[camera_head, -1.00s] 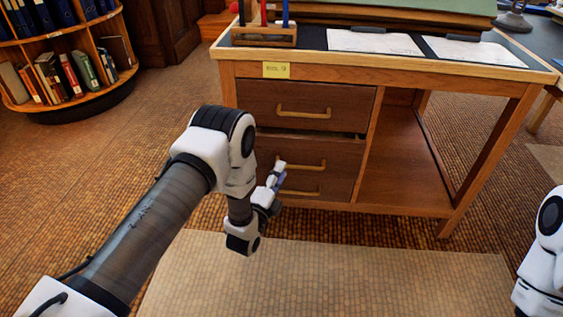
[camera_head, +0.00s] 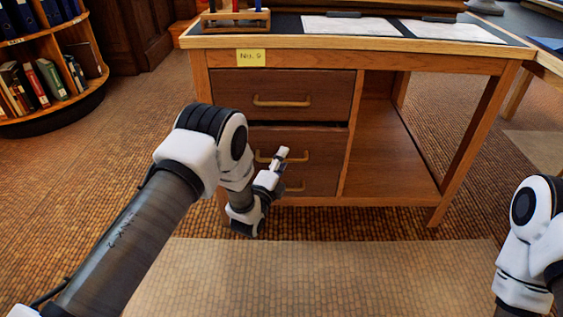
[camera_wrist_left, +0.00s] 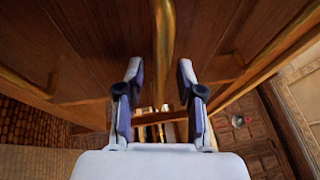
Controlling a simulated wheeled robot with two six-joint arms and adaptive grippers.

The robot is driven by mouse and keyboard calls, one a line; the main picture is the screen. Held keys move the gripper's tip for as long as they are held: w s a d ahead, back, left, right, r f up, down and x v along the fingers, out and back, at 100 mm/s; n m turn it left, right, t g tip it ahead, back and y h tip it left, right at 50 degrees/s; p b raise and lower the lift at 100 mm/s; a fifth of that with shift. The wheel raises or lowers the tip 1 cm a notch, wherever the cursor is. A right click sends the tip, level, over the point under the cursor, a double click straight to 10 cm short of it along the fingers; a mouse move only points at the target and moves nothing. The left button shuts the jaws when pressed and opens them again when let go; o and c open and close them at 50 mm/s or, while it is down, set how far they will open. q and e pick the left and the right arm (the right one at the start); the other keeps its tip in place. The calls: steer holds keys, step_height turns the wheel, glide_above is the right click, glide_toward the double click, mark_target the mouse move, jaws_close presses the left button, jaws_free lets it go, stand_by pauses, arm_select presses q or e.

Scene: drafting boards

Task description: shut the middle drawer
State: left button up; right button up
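The middle drawer (camera_head: 331,145) is a brown wooden front with a brass bar handle (camera_head: 307,158), in the desk's left stack. A dark gap shows along its top edge, so it appears to stand slightly out. My left gripper (camera_head: 283,154) is in front of this drawer near its handle and hides part of it. My right gripper is out of view.
The top drawer (camera_head: 305,84) looks shut. The lower drawer (camera_head: 320,180) is partly hidden by my left arm. The desk (camera_head: 440,64) has an open bay at right. A round bookcase (camera_head: 60,112) stands at left. The floor in front is clear.

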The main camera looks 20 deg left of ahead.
arm_select(q)
jaws_close()
steer(key=w, duration=0.2)
steer(key=w+a+b, duration=0.1)
steer(key=w, duration=0.1)
steer(key=shift+a+f, duration=0.1)
steer(key=shift+f, duration=0.05)
steer(key=shift+r, duration=0.3)
steer(key=shift+c, duration=1.6)
jaws_free()
steer(key=o, duration=0.3)
steer(key=shift+w+f, duration=0.15)
steer(key=v, duration=1.2)
